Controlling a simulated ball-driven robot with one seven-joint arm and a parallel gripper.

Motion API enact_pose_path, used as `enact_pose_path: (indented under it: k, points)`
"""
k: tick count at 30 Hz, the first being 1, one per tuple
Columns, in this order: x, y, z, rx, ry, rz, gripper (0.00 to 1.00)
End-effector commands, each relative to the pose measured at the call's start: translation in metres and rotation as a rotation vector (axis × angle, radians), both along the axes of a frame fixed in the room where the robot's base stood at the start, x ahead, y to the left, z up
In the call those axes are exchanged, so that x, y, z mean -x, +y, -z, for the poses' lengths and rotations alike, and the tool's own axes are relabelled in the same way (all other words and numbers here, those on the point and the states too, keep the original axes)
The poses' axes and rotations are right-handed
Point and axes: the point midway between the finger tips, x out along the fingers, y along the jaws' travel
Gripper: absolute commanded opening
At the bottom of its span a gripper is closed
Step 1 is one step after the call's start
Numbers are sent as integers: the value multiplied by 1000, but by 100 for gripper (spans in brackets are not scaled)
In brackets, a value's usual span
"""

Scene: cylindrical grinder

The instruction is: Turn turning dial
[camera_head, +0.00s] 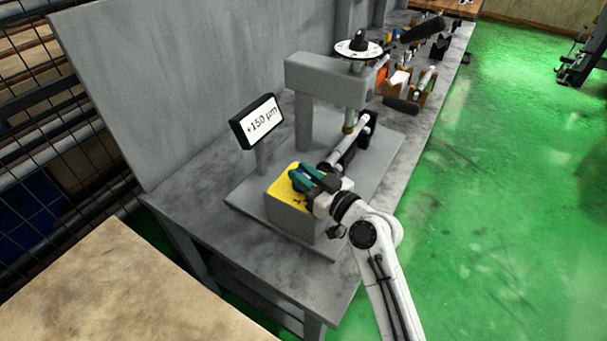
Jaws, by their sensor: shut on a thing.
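A grey box (289,218) with a yellow top face (282,188) stands at the near end of the grinder's base. My gripper (304,178) is over the yellow face, its teal fingers closed around a small dark turning dial (302,182). The fingers hide most of the dial, so its pointer and setting cannot be read. A display (258,122) on a short post reads +150 µm. The grey grinder (328,80) stands behind the box. A white graduated disc (358,49) with a black knob sits on top of it.
A light cylindrical workpiece (345,145) lies beyond my gripper under the grinder head. Tools and wooden holders (412,85) are farther along the grey bench (190,222). A tall grey panel (180,70) rises behind. Green floor (510,190) is open to the right.

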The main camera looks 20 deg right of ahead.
Motion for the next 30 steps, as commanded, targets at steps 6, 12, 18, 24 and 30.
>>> enact_pose_path:
  k: [6,12,18,24,30]
  points:
    - [0,-1,3,0,-3,-25,0]
    - [-1,-2,6,0,-5,-94,0]
    - [-1,-3,6,1,-7,-194,0]
    - [-1,-3,5,1,-5,-298,0]
    - [-1,-3,4,1,-3,-397,0]
